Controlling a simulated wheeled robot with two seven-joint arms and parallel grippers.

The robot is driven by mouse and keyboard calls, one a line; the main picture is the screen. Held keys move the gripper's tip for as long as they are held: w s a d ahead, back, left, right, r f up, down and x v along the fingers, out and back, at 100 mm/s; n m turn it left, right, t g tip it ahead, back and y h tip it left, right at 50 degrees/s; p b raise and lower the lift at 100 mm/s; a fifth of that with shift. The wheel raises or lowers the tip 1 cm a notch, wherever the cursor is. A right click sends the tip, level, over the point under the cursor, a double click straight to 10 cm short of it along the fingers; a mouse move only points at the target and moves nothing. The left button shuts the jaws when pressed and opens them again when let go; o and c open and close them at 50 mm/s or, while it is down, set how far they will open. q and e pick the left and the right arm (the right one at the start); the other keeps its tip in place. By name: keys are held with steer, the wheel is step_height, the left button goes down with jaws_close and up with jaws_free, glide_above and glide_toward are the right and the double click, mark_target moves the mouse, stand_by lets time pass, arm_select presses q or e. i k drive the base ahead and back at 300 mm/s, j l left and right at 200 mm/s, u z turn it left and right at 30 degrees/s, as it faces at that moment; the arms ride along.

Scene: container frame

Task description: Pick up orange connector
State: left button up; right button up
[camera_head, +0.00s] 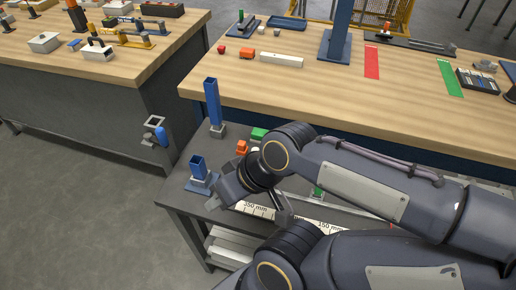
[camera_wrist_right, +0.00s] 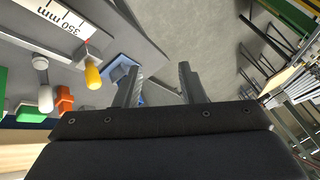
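An orange connector (camera_head: 242,146) lies on the grey lower bench, left of my right wrist in the head view. In the right wrist view an orange piece (camera_wrist_right: 64,104) shows at the left, outside the fingers. My right gripper (camera_head: 252,203) reaches over the lower bench, partly hidden by its own wrist. In the right wrist view its two fingers (camera_wrist_right: 158,82) are spread apart with nothing between them. The gripper is beside the orange connector and apart from it. My left gripper is not in view.
Blue holders (camera_head: 212,105) (camera_head: 198,170) stand at the lower bench's left edge. A green piece (camera_head: 259,134) is near the connector; a yellow piece (camera_wrist_right: 93,76) and a white one (camera_wrist_right: 46,97) lie nearby. A ruler strip (camera_head: 257,210) lies in front. The wooden worktop (camera_head: 310,90) rises behind.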

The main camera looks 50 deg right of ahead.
mark_target(242, 149)
steer(key=z, duration=1.6)
steer(key=j+z, duration=0.3)
steer(key=z, duration=0.2)
steer(key=i+j+z, duration=0.1)
steer(key=j+z, duration=0.25)
steer(key=z, duration=0.15)
steer(key=j+z, duration=0.25)
steer(key=z, duration=0.25)
steer(key=k, duration=0.05)
